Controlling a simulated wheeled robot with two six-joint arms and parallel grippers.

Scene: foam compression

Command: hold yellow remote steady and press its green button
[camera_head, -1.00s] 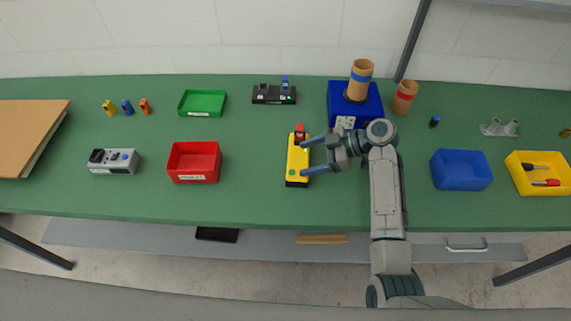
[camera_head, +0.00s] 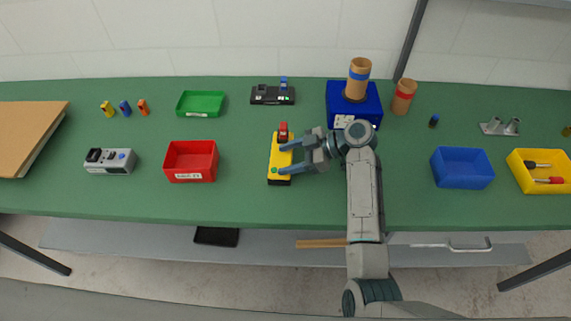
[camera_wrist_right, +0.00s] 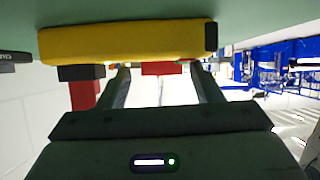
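The yellow remote (camera_head: 280,158) lies on the green table, its long side running front to back. A red knob (camera_head: 283,131) on a black base stands at its far end, and its near end is black. In the right wrist view the remote (camera_wrist_right: 130,42) appears side-on and inverted, beyond the fingers. My right gripper (camera_head: 281,158) is open, its fingers reaching from the right over the remote's top face, apart from each other with nothing between them. The green button (camera_head: 275,171) seems to be beside the nearer fingertip; contact cannot be told. My left gripper is not in view.
A red bin (camera_head: 167,171) stands left of the remote, with a green tray (camera_head: 180,106) behind it. A black device (camera_head: 272,100) and a blue box (camera_head: 340,121) stand behind. A blue bin (camera_head: 462,185) is at right. Table between red bin and remote is clear.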

